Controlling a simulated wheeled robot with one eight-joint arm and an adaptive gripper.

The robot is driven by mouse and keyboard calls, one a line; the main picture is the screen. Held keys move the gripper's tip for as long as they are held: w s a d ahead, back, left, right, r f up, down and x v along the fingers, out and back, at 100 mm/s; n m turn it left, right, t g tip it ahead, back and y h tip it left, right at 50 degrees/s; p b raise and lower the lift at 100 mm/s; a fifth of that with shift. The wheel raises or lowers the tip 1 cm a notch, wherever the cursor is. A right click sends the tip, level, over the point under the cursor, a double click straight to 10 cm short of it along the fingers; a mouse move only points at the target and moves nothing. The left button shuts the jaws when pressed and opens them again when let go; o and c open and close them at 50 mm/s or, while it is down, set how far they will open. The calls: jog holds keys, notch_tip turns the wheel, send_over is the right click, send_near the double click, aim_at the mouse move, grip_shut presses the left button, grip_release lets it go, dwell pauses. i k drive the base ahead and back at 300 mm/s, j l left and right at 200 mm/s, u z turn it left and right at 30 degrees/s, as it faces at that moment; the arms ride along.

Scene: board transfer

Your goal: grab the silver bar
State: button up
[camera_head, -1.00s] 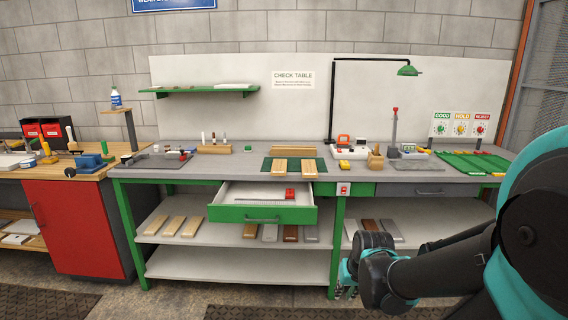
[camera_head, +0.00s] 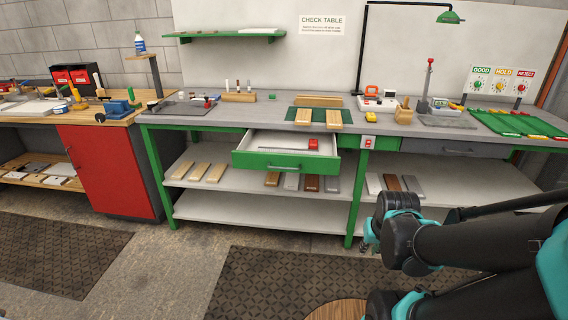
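Several bars lie on the upper shelf under the check table. Below the drawer are a silver-grey bar (camera_head: 291,182) and a darker grey bar (camera_head: 333,184), with brown bars beside them. Further right lie a white bar (camera_head: 374,184), a brown bar (camera_head: 392,183) and a grey bar (camera_head: 413,186). I cannot tell for sure which is the silver bar. My gripper (camera_head: 369,236) is in front of the table at the right, below and in front of the right-hand bars, apart from them. Its fingers are small and partly hidden, so its opening is unclear.
The green-fronted drawer (camera_head: 285,160) stands open above the middle bars, with a red object (camera_head: 307,145) inside. A green table leg (camera_head: 356,205) stands left of my gripper. Wooden boards (camera_head: 208,172) lie at the shelf's left. The lower shelf (camera_head: 260,211) is clear.

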aim_at(260, 148)
jog(key=i+l+u, duration=0.55)
jog(key=l, duration=0.15)
jog(key=i+l+u, duration=0.25)
jog(key=l, duration=0.15)
jog(key=k, duration=0.05)
